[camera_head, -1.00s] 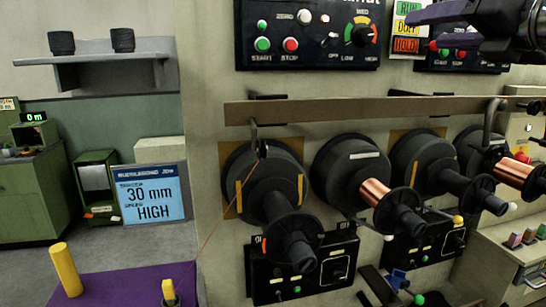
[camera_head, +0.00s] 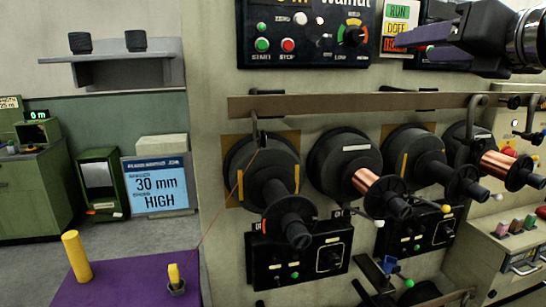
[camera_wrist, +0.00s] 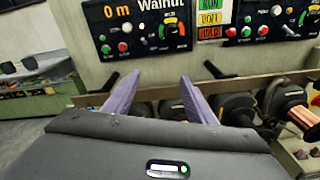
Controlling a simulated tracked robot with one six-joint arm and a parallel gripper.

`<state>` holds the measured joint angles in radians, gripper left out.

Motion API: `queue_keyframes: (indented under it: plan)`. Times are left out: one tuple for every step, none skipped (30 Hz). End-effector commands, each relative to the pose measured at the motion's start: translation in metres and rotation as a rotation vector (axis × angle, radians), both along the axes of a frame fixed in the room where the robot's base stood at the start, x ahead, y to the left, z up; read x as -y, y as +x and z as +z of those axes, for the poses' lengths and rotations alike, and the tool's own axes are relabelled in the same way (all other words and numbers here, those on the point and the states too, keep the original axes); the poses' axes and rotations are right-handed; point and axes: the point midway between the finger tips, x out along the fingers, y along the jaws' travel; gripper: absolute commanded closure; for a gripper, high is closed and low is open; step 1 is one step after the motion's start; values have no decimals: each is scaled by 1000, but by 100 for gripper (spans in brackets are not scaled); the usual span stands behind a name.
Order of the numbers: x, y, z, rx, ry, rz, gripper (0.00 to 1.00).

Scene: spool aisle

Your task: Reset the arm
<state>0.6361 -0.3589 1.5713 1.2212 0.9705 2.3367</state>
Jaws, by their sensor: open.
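My gripper (camera_wrist: 157,92) shows in the wrist view as two purple fingers spread apart, with nothing between them. The grey wall and a walnut control panel (camera_wrist: 140,28) lie beyond them. In the head view a purple finger (camera_head: 428,35) and a dark part of my arm reach in at the upper right. They are in front of the wall, above the long rail (camera_head: 340,104). The other finger is not clear in the head view.
Black spools (camera_head: 345,160) stick out from the wall below the rail, some with copper wire. A thin wire runs from the left spool (camera_head: 262,165) down toward a purple surface (camera_head: 120,290) with yellow pegs. A shelf (camera_head: 110,68) is at the left. Floor shows at left.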

Motion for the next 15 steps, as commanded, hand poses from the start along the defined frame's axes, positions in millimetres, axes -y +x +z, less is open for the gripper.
queue_keyframes:
  plan:
    - [-4,0,-6,-4,-28,6,49]
    - [-5,0,-9,-9,-46,9,49]
    - [-8,1,-16,-15,-78,13,49]
    - [-9,1,-20,-18,-101,16,49]
    - [-11,1,-24,-22,-125,20,49]
    - [-13,1,-31,-28,-160,26,49]
    - [-15,1,-37,-32,-188,32,49]
    - [-17,0,-42,-36,-218,37,49]
    - [-20,0,-50,-43,-260,45,49]
    - [-23,-1,-57,-49,-299,54,49]
    - [-25,-1,-64,-54,-337,64,49]
    - [-29,-2,-76,-62,-398,79,49]
    - [-32,-3,-84,-68,-445,92,49]
    - [-36,-4,-94,-74,-497,108,49]
    - [-40,-6,-108,-81,-570,131,49]
